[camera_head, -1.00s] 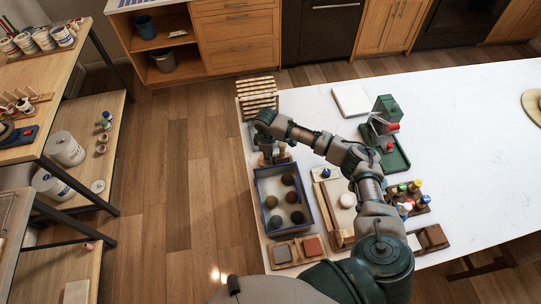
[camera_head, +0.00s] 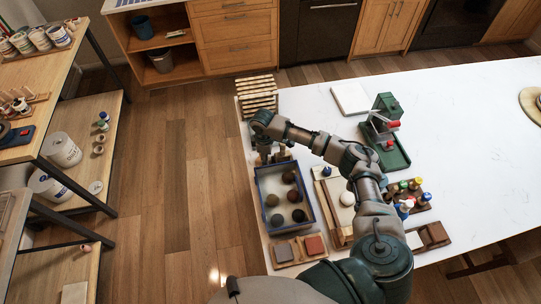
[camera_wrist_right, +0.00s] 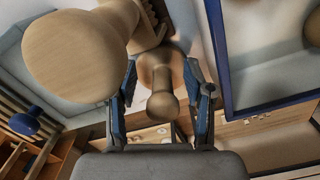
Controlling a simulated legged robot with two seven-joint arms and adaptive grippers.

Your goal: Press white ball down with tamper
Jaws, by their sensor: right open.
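The white ball (camera_head: 347,198) sits on a wooden board (camera_head: 329,205) on the white table. My right gripper (camera_head: 270,157) is at the table's left edge, behind the blue-rimmed tray, and mostly hidden by its own wrist in the head view. In the right wrist view my right gripper (camera_wrist_right: 160,108) is open, with its fingers on either side of a pale wooden knobbed handle (camera_wrist_right: 162,92), which looks like the tamper's. I cannot tell whether the fingers touch it. A larger wooden knob (camera_wrist_right: 80,55) is close to the camera, beside the left finger. My left gripper is not in view.
The blue-rimmed tray (camera_head: 258,194) holds several dark and brown balls. A slatted wooden rack (camera_head: 257,95) stands behind the gripper. A green press (camera_head: 384,120), a bottle rack (camera_head: 421,205) and clay blocks (camera_head: 315,244) are nearby. The table's right side is mostly clear.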

